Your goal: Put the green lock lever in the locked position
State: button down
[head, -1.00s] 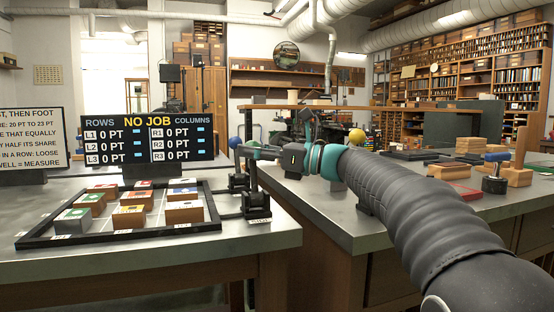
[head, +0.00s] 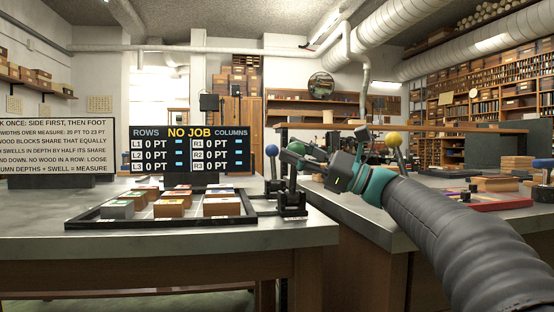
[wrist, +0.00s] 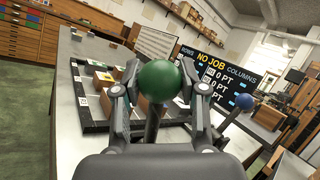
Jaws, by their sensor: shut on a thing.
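The green ball knob (head: 296,148) of the lock lever is between the fingers of my gripper (head: 290,154). In the wrist view the green knob (wrist: 159,81) sits between both fingers of my gripper (wrist: 159,72), which are shut on it. A dark rod (wrist: 153,125) shows below the knob, partly hidden by the fingers and wrist. The lever stands by the right end of the black-framed tray (head: 88,223). The lever's base and any lock mark are hard to make out.
A blue-knobbed lever (head: 271,150) stands close left of the green knob. A yellow-knobbed lever (head: 392,138) is to the right. Small blocks with coloured tops (head: 170,207) sit in the tray. The display (head: 178,149) reads "NO JOB". A second bench (head: 380,225) lies right, past a gap.

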dwell(0.4)
jog(key=c, duration=0.6)
grip_release()
jog(key=shift+s, duration=0.1)
jog(key=shift+c, duration=0.2)
jog(key=shift+d+f, duration=0.15)
jog(key=shift+d, duration=0.15)
jog(key=s+d, duration=0.2)
jog(key=d, duration=1.2)
jog(key=shift+s+f, duration=0.2)
jog(key=shift+f, duration=0.25)
